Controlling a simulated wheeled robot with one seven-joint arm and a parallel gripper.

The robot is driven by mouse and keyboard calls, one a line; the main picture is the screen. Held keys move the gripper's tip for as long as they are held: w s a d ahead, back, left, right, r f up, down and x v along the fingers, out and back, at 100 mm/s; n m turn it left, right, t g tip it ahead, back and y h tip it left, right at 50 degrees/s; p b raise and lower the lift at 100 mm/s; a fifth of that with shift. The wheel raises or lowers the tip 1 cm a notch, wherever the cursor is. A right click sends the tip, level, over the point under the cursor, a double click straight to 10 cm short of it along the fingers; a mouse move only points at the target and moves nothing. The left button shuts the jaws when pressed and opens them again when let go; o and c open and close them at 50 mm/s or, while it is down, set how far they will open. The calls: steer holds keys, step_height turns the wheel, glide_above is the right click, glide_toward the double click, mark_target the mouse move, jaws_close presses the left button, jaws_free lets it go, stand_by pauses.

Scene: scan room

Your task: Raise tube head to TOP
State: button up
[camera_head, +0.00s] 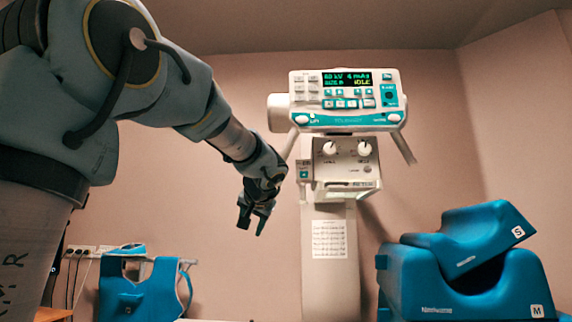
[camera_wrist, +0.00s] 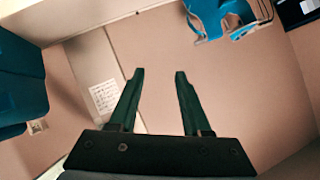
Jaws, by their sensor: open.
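The tube head (camera_head: 345,100) is a white and teal unit with a lit display reading IDLE, in the upper middle of the head view. It sits at the top of a pale column (camera_head: 330,270), above a box with two knobs (camera_head: 347,160). Handles stick out below it on either side. My gripper (camera_head: 252,224) is open and empty, to the left of the column and lower than the tube head. In the wrist view both fingers of the gripper (camera_wrist: 158,75) are apart with nothing between them. The column's paper label (camera_wrist: 104,97) shows there.
Blue padded supports (camera_head: 465,270) marked S and M stand at the lower right. A blue holder (camera_head: 140,290) is at the lower left, near cables and a wall socket strip. Bare wall lies behind my gripper, and the space between it and the column looks clear.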

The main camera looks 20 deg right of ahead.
steer(key=s+d+r+t+h+b, duration=0.1)
steer(key=s+d+r+t, duration=0.15)
steer(key=r, duration=0.35)
steer(key=s+d+r+t+h, duration=0.1)
steer(key=d+r, duration=0.3)
steer(key=r, duration=0.2)
steer(key=t, duration=0.2)
glide_toward(288, 146)
steer(key=w, duration=0.4)
steer(key=shift+h, duration=0.3)
steer(key=p+x, duration=0.1)
steer(key=x, duration=0.2)
steer(key=p+x, duration=0.2)
steer(key=x, duration=0.1)
steer(key=p+x, duration=0.2)
steer(key=x, duration=0.1)
steer(key=shift+s+d, duration=0.1)
steer(key=shift+d, duration=0.15)
steer(key=shift+w+d+f+p, duration=0.1)
steer(key=shift+w+p, duration=0.1)
steer(key=shift+w, duration=0.2)
steer(key=shift+w+d+f+p, duration=0.1)
steer(key=shift+w+f+p, duration=0.1)
steer(key=shift+w, duration=0.15)
jaws_close()
steer(key=shift+r, duration=0.1)
